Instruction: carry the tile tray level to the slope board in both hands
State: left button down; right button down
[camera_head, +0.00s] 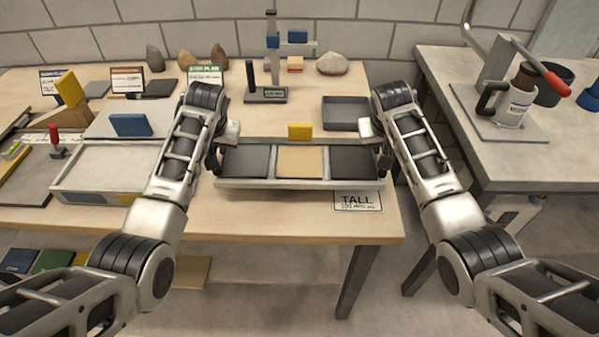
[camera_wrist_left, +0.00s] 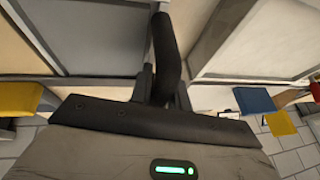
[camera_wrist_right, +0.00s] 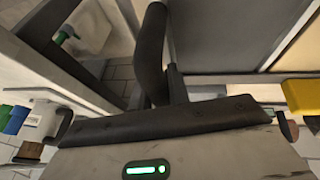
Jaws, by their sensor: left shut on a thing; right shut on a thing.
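The tile tray (camera_head: 270,183) is a long grey tray holding two dark tiles with a tan tile (camera_head: 300,162) between them. It lies across the middle of the head view, and its front rim looks level. My left gripper (camera_head: 217,158) is shut on the black handle at its left end; the handle also shows in the left wrist view (camera_wrist_left: 164,50). My right gripper (camera_head: 384,158) is shut on the handle at the right end, seen in the right wrist view (camera_wrist_right: 150,55). Any gap under the tray is hidden. I cannot tell which panel is the slope board.
A yellow block (camera_head: 300,131) shows just behind the tray. A shallow pale box (camera_head: 68,190) and a grey panel (camera_head: 100,124) with a blue block (camera_head: 131,125) are left. A dark empty tray (camera_head: 346,114) is behind right. A "TALL" card (camera_head: 358,201) is in front.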

pick_arm(q)
jog(key=shift+r, duration=0.35)
pick_arm(e)
jog(key=shift+r, duration=0.35)
